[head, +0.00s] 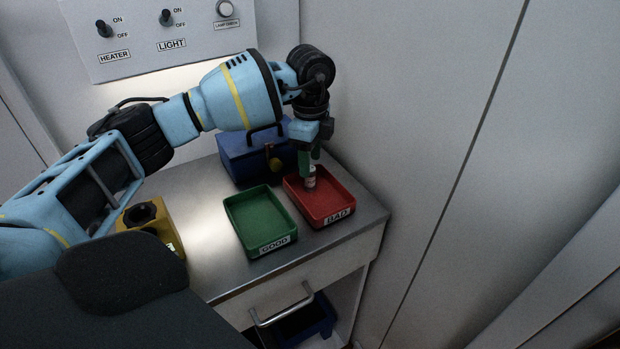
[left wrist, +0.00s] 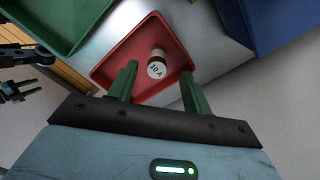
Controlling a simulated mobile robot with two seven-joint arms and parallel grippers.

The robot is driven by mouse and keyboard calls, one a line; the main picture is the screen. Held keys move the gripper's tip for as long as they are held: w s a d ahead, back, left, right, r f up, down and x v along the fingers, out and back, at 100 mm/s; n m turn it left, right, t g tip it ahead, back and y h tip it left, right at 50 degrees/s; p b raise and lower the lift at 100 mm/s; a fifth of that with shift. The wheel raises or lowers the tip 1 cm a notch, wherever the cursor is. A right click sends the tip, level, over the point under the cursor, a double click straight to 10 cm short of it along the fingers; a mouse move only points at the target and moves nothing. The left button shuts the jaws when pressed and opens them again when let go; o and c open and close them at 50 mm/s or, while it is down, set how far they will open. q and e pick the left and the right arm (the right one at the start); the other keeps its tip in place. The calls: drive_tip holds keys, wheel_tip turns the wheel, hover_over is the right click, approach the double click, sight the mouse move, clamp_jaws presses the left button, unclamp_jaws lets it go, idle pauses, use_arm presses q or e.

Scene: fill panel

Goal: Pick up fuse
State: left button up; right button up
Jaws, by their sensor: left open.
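The fuse (head: 310,182) is a small cylinder with a pale end, inside the red tray marked BAD (head: 338,197). In the left wrist view, the fuse (left wrist: 157,64) shows its round white end reading 10 A, inside the red tray (left wrist: 112,68). My left gripper (head: 310,166) points down over this tray, with green fingers. In the left wrist view the fingers of my left gripper (left wrist: 159,72) are apart, one on each side of the fuse.
A green tray marked GOOD (head: 258,218) is left of the red one and looks empty. A blue toolbox (head: 240,160) stands behind. A yellow block with a hole (head: 160,232) is at the left. The wall is close on the right. A drawer handle (head: 282,308) is below.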

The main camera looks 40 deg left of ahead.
use_arm(q)
drive_tip(key=f, duration=0.5)
drive_tip(key=shift+s, duration=0.2)
drive_tip(key=shift+d, duration=0.1)
drive_tip(key=c, duration=1.1)
clamp_jaws()
drive_tip(key=shift+r, duration=0.5)
drive_tip(key=r, duration=0.2)
drive_tip(key=shift+s+d+r, duration=0.25)
drive_tip(key=shift+r, duration=0.05)
drive_tip(key=s+d, duration=0.3)
drive_tip(key=s+d+r, duration=0.1)
drive_tip(key=s+d, duration=0.6)
drive_tip(key=s, duration=0.1)
drive_tip(key=shift+s+d+r, duration=0.1)
drive_tip(key=shift+d+r, duration=0.1)
